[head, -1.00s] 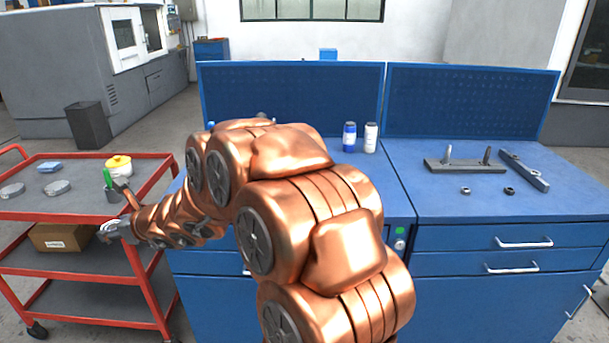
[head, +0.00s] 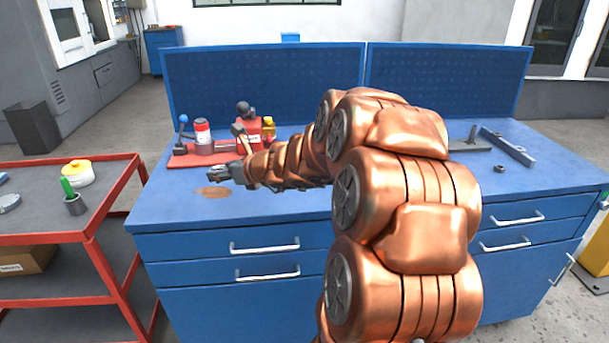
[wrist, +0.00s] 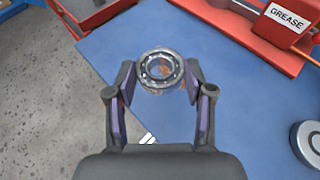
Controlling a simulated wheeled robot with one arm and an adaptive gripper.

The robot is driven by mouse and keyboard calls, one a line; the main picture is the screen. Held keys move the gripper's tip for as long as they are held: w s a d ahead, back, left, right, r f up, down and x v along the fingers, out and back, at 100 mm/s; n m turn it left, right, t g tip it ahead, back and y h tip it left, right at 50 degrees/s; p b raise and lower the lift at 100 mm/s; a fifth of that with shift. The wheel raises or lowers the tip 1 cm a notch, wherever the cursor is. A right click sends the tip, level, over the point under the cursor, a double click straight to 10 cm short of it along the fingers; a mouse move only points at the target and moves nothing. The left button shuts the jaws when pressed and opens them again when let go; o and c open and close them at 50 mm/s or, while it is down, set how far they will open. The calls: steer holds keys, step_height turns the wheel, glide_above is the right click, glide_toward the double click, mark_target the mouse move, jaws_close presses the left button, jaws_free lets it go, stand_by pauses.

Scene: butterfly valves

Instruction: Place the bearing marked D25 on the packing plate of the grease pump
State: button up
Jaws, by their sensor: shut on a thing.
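My gripper (wrist: 160,80) is shut on a metal bearing (wrist: 161,68), held between its two fingertips with its ring face toward the wrist camera. I cannot read any mark on it. In the head view my gripper (head: 214,173) is over the left part of the bench, in front of the grease pump. The grease pump's red base (head: 190,160) stands at the bench's back left, with containers and a lever on it. In the wrist view its red body (wrist: 288,18) carries a GREASE label at the top right. I cannot tell which part is the packing plate.
A brown stain (head: 212,192) lies on the blue bench (head: 160,212) below my gripper. A grey round metal part (wrist: 308,143) is at the right of the wrist view. The bench front is clear.

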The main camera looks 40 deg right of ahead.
steer(key=s+d+f+m+h+b, duration=0.1)
steer(key=s+d, duration=0.5)
steer(key=d, duration=0.1)
steer(key=s+d+f+m+h, duration=0.1)
steer(key=s+d, duration=0.5)
steer(key=s+d+f+h+b, duration=0.1)
steer(key=s+d, duration=0.5)
steer(key=d, duration=0.1)
steer(key=shift+s+d+m+b, duration=0.3)
steer(key=shift+s+m, duration=0.1)
steer(key=shift+w+d+f, duration=0.1)
steer(key=shift+w+d, duration=0.05)
steer(key=w+d, duration=0.1)
steer(key=w, duration=0.3)
steer(key=w+d+f, duration=0.1)
steer(key=w+d, duration=0.1)
steer(key=w, duration=0.3)
steer(key=w+d, duration=0.2)
steer(key=w, duration=0.3)
steer(key=shift+w+f+p, duration=0.15)
steer(key=shift+f+p, duration=0.05)
steer(key=shift+p, duration=0.15)
steer(key=shift+w+f+b, duration=0.15)
steer(key=shift+f+b, duration=0.15)
steer(key=shift+f, duration=1.4)
steer(key=shift+f, duration=0.2)
steer(key=o, duration=1.3)
steer(key=shift+c, duration=0.2)
steer(key=shift+r, duration=0.15)
